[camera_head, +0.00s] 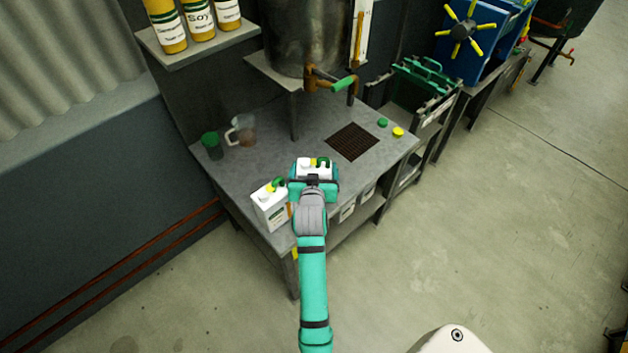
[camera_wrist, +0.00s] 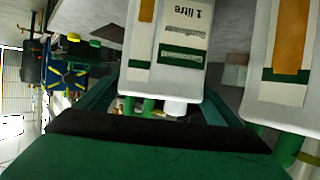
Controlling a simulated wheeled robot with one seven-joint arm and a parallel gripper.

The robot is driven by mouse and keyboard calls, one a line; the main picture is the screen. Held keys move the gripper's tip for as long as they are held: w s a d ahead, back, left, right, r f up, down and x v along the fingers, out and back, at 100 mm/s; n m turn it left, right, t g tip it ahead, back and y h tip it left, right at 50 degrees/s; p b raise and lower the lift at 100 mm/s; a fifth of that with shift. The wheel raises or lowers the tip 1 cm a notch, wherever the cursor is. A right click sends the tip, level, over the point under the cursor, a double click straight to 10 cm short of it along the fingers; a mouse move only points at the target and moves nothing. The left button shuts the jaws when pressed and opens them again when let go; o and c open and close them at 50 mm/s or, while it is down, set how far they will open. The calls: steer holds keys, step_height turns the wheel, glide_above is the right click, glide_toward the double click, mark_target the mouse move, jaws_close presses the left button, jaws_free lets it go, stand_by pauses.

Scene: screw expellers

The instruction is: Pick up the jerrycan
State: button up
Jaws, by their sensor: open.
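One white jerrycan (camera_head: 315,165) with a green handle and white cap stands near the table's front edge, directly beyond my gripper (camera_head: 314,182), which partly hides it. In the wrist view this jerrycan (camera_wrist: 172,50), marked "1 litre", appears upside down between the teal fingers of my gripper (camera_wrist: 160,92). The fingers are open, one on each side; contact cannot be told. A second white jerrycan (camera_head: 270,206) with a green and yellow top stands just left of my gripper. It also shows at the right of the wrist view (camera_wrist: 280,85).
The grey metal table (camera_head: 240,172) holds a clear jug (camera_head: 243,130), a green cup (camera_head: 211,145) and a dark grate (camera_head: 352,142). A metal tank (camera_head: 305,35) with a tap (camera_head: 335,83) stands at the back. Green (camera_head: 382,122) and yellow (camera_head: 398,132) caps lie at right.

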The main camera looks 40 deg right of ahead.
steer(key=c, duration=1.4)
steer(key=shift+r, duration=0.1)
steer(key=c, duration=0.3)
steer(key=shift+r, duration=0.1)
